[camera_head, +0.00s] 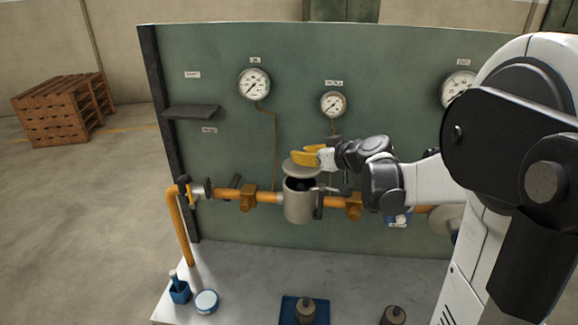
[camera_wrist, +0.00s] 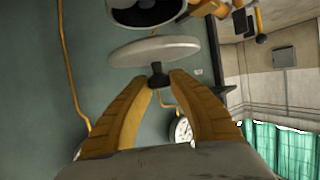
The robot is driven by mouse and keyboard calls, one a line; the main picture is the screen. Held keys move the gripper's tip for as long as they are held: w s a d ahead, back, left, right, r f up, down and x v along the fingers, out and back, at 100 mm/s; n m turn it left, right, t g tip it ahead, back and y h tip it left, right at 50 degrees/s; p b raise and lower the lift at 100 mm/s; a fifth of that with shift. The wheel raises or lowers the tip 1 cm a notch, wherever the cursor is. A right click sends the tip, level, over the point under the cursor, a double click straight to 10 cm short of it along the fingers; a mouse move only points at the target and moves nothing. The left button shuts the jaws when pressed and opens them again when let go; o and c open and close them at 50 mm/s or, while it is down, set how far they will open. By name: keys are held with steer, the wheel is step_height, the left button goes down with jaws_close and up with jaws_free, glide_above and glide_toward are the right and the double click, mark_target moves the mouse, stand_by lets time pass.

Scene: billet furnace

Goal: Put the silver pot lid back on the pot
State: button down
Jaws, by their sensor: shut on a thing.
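The silver pot (camera_head: 298,207) is set in the orange pipe line in front of the green panel, and its dark open mouth shows. The silver lid (camera_head: 301,170) is held just above the pot and apart from it. My gripper (camera_head: 306,156) has its yellow fingers closed on the lid's dark knob. In the wrist view the fingertips (camera_wrist: 157,82) pinch the knob below the pale lid disc (camera_wrist: 150,50). The pot (camera_wrist: 128,18) shows beyond the lid at the top of that view, with a clear gap between them.
The orange pipe (camera_head: 263,198) with valves runs either side of the pot. Gauges (camera_head: 254,84) hang on the green panel (camera_head: 210,60), with a small dark shelf (camera_head: 190,111) at left. A blue tray (camera_head: 290,312) and a round blue-and-white tin (camera_head: 206,302) stand on the grey bench below.

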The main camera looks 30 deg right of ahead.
mark_target(302, 169)
steer(key=shift+w+a+f, duration=0.1)
steer(key=shift+w+f, duration=0.1)
steer(key=shift+f+b, duration=0.5)
steer(key=shift+f, duration=1.45)
steer(key=shift+f+b, duration=0.45)
steer(key=c, duration=1.3)
jaws_free()
steer(key=shift+r, duration=0.1)
